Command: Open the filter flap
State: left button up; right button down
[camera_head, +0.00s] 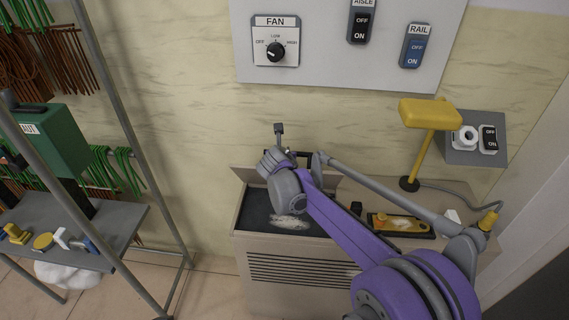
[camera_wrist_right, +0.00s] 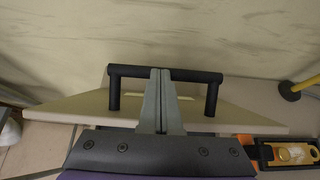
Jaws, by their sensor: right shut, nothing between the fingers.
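The filter flap (camera_head: 246,175) is a beige panel at the back of the beige cabinet (camera_head: 300,285). It stands raised, and the cabinet's dark top opening (camera_head: 256,215) with pale fluffy matter shows in front of it. In the right wrist view the flap (camera_wrist_right: 235,120) carries a dark bar handle (camera_wrist_right: 200,75) on two posts. My right gripper (camera_wrist_right: 161,75) is shut and empty, its fingers overlapping the middle of the handle; I cannot tell whether they touch it. In the head view my wrist largely hides the handle and fingers. My left gripper is not in view.
A yellow lamp (camera_head: 430,114) and a black tray with a yellow-orange item (camera_head: 400,224) are right of the opening. A wall panel (camera_head: 330,62) with a fan dial and switches is above. A metal rack (camera_head: 130,150) with hanging parts stands at the left.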

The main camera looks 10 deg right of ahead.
jog(key=shift+w+d+r, duration=0.2)
jog(key=shift+w, duration=0.5)
jog(key=shift+w+d+r, duration=0.15)
jog(key=shift+w+r, duration=0.05)
jog(key=shift+w, duration=0.45)
